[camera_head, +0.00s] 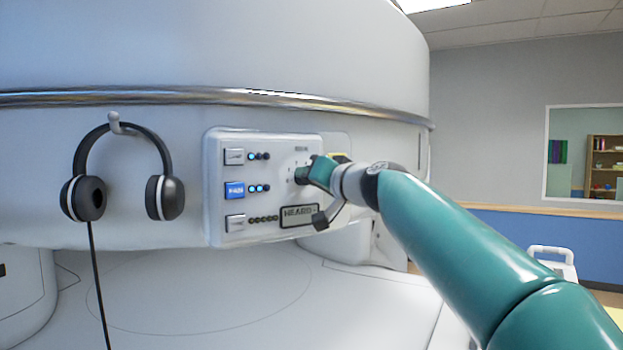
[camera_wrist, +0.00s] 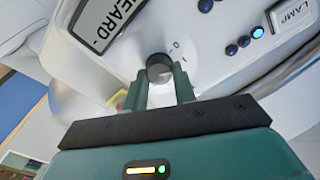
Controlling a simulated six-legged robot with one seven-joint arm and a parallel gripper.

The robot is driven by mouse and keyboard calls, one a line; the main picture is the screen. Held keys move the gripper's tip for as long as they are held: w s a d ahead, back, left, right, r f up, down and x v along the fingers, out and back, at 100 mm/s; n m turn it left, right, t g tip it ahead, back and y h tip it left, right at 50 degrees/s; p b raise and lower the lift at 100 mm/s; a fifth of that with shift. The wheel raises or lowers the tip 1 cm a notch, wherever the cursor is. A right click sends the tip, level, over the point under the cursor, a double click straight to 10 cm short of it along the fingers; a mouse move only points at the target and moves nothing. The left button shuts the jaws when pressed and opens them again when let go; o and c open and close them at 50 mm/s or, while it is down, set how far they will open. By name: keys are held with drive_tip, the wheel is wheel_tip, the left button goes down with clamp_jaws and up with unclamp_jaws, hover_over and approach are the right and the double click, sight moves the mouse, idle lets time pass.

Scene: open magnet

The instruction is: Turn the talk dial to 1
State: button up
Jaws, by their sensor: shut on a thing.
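The talk dial (camera_wrist: 159,69) is a dark round knob on the control panel, with marks such as 0 and 1 printed beside it in the wrist view. My gripper (camera_wrist: 160,84) has its two green fingers on either side of the knob and is shut on it. The dial's exact setting cannot be told.
Buttons with blue lights, including a blue button (camera_head: 235,190), sit on the panel's left side. A HEARD display (camera_head: 299,215) is below the dial. Black headphones (camera_head: 86,198) hang on a hook at the left. A metal rail (camera_head: 220,96) runs above the panel.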

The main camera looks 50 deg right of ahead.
drive_tip(key=o, duration=1)
drive_tip(key=shift+s, duration=0.1)
drive_tip(key=v, duration=1.3)
drive_tip(key=shift+s+a, duration=0.2)
drive_tip(key=shift+s, duration=0.1)
